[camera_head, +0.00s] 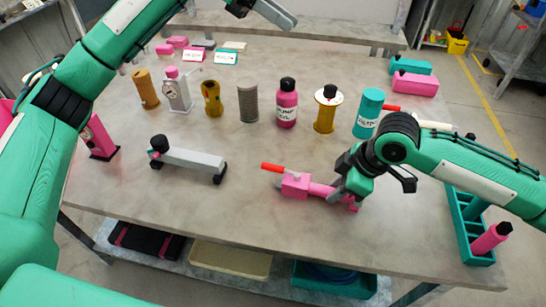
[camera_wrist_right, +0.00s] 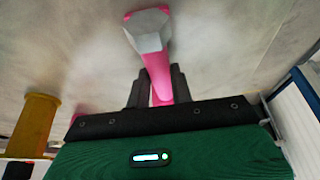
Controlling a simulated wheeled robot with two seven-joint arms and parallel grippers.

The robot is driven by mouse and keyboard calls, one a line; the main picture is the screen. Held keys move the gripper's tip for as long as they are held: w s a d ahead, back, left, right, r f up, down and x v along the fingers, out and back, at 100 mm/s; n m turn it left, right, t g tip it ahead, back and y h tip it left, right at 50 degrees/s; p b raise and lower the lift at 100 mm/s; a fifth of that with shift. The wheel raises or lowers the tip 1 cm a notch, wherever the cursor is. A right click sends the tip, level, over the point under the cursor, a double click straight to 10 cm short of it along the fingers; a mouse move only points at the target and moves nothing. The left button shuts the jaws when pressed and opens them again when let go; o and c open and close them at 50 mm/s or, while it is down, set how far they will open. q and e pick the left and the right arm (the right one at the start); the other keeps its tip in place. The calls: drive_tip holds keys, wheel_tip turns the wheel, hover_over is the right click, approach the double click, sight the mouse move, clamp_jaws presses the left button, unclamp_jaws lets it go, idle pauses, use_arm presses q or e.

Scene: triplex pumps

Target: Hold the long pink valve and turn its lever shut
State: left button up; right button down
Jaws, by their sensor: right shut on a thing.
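The long pink valve (camera_head: 318,188) lies on the grey table at front centre, with a red lever (camera_head: 276,168) sticking out to the left above its block-shaped end. My right gripper (camera_head: 343,192) is shut on the valve's right part, coming down from the right. In the right wrist view the valve's pink body (camera_wrist_right: 157,75) passes between the two dark fingers, with a grey hexagonal fitting and pink cap at its far end. The lever does not show there. My left gripper (camera_head: 243,9) is at the top edge, partly cut off and far from the valve; its jaws are unclear.
A grey bar-shaped part (camera_head: 192,160) with a black knob lies left of the valve. Several bottles and cylinders stand in a row behind, including a pink bottle (camera_head: 286,105) and a teal one (camera_head: 367,115). A teal rack (camera_head: 470,240) is at the right edge.

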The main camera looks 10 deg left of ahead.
use_arm(q)
drive_tip(key=s+d+f+m+y, duration=0.2)
drive_tip(key=s+d+f+y, duration=0.1)
drive_tip(key=s+f+y, duration=0.5)
drive_tip(key=y, duration=0.4)
approach(272, 165)
drive_tip(key=x, duration=0.8)
drive_tip(key=shift+f, duration=0.25)
drive_tip(key=shift+w, duration=0.1)
clamp_jaws()
